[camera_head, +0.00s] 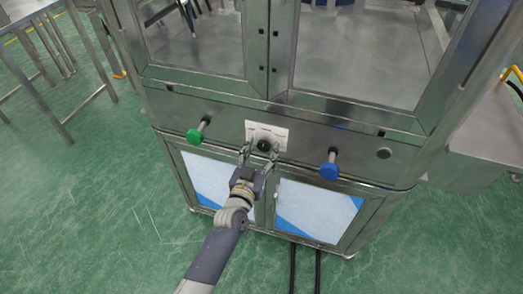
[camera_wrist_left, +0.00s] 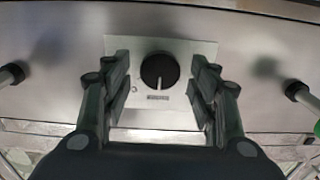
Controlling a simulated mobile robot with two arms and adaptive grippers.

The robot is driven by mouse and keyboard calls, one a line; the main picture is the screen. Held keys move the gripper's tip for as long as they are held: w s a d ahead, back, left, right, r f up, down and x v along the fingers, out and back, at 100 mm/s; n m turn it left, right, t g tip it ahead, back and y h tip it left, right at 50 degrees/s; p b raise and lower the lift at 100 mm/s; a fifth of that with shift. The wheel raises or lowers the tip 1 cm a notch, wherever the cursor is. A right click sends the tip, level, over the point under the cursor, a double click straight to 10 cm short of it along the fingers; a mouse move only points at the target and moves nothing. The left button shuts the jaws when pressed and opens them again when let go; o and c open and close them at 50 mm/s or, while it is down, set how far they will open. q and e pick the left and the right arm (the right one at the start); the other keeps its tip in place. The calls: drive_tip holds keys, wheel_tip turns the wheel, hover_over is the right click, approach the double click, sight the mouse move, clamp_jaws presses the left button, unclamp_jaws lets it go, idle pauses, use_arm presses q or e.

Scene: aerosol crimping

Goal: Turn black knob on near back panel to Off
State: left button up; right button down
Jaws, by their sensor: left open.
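The black knob (camera_head: 264,145) sits on a pale plate (camera_head: 281,133) in the middle of the steel panel, between the green and blue knobs. In the left wrist view the round black knob (camera_wrist_left: 159,71) shows a white pointer mark at its lower edge; the small label (camera_wrist_left: 158,97) below it is too small to read. My left gripper (camera_head: 257,152) is open in front of the panel. In the left wrist view its fingers (camera_wrist_left: 160,82) stand on either side of the knob, with a gap on both sides. My right gripper is not in view.
A green knob (camera_head: 195,135) on a stem juts out to the left, and a blue knob (camera_head: 329,171) juts out to the right. A small dark button (camera_head: 384,153) is farther right. Glazed doors are above, white-and-blue panels (camera_head: 318,208) below. Green floor lies around.

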use_arm(q)
drive_tip(key=c, duration=1.1)
drive_tip(key=shift+o, duration=0.2)
drive_tip(key=shift+n, duration=0.3)
drive_tip(key=n, duration=0.4)
drive_tip(key=shift+a+n, duration=0.1)
drive_tip(key=shift+n, duration=0.2)
drive_tip(key=n, duration=0.4)
drive_tip(key=shift+f+n+b, duration=0.1)
drive_tip(key=shift+n+b, duration=0.2)
drive_tip(key=o, duration=1.1)
drive_tip(key=shift+c, duration=0.2)
